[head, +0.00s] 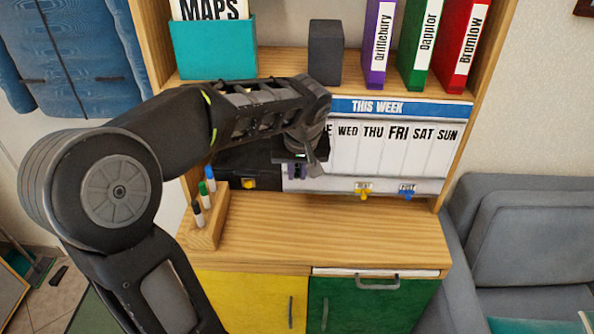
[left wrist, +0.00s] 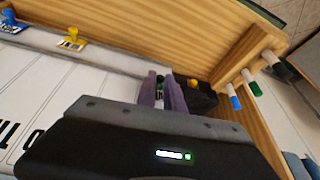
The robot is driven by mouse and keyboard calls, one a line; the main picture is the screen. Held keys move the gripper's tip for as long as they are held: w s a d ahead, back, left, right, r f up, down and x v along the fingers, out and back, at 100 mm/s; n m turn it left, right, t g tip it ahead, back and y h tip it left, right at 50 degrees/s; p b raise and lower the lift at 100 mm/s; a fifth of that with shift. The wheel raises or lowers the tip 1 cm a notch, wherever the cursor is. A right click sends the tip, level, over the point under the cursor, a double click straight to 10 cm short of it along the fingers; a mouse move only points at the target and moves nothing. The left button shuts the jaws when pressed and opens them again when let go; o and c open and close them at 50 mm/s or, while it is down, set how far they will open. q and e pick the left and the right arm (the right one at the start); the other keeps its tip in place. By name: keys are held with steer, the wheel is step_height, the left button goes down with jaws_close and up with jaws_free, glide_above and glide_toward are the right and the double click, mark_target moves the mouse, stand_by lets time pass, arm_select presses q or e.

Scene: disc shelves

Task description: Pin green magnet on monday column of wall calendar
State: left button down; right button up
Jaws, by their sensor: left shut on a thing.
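The wall calendar (head: 425,155) hangs at the back of the shelf with a blue "THIS WEEK" header. Columns from WED to SUN show; the Monday column is hidden behind my left arm. My left gripper (head: 297,172) is in front of the calendar's lower left part. In the left wrist view my left gripper (left wrist: 161,94) is shut on a small green and dark thing, the green magnet (left wrist: 159,82), mostly hidden between the fingers. Whether it touches the calendar I cannot tell. My right gripper is not in view.
A yellow magnet (head: 363,189) and a blue magnet (head: 407,190) sit on the calendar's lower strip. A wooden pen holder (head: 208,232) stands at the left. A dark grey block (head: 325,52) and binders stand above. The wooden counter (head: 350,235) is clear in the middle.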

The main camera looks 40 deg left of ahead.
arm_select(q)
steer(key=shift+w+a, duration=0.1)
steer(key=shift+w, duration=0.05)
steer(key=c, duration=1.4)
jaws_free()
steer(key=shift+o, duration=0.2)
steer(key=p+v, duration=0.3)
steer(key=v, duration=0.5)
steer(key=shift+p, duration=0.4)
